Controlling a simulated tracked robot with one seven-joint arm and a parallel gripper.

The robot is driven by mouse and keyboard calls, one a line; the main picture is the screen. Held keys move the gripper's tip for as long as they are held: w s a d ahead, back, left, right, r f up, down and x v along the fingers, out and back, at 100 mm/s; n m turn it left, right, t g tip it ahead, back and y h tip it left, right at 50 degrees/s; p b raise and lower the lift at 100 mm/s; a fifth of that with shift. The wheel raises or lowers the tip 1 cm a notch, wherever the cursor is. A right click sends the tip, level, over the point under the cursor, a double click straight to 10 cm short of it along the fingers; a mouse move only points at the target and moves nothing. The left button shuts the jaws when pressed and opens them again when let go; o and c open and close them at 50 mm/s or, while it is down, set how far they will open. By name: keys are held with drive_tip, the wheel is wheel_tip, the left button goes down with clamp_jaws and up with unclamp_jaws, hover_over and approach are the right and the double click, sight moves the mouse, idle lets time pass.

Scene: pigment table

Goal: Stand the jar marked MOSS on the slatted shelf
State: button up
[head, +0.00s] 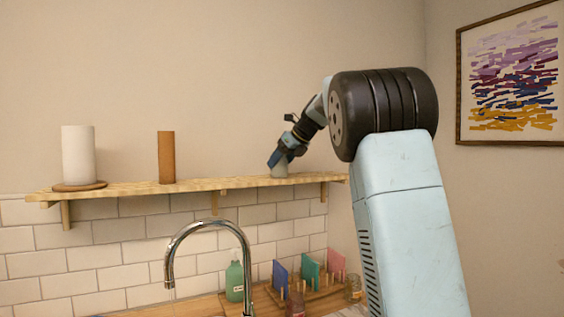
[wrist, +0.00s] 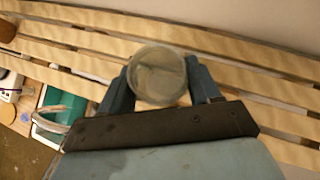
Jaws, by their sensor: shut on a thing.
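The slatted shelf (head: 240,182) runs along the tiled wall in the head view, and its pale slats (wrist: 235,47) fill the upper part of the wrist view. My gripper (head: 285,158) is at the right part of the shelf, shut on a jar (head: 279,170). In the wrist view the round top of the jar (wrist: 158,76) sits between the two fingers of my gripper (wrist: 160,84), over the slats. The jar looks upright, at or very near shelf height; I cannot tell if its base touches. Its marking is not readable in either view.
A white cylinder (head: 78,155) on a round wooden board and a brown cylinder (head: 166,157) stand on the shelf, left of the jar. The shelf between the brown cylinder and the jar is clear. Below are a tap (head: 210,226), a green bottle (head: 234,279) and a rack (head: 318,292).

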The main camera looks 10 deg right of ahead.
drive_tip(key=o, duration=1.1)
drive_tip(key=shift+o, duration=0.2)
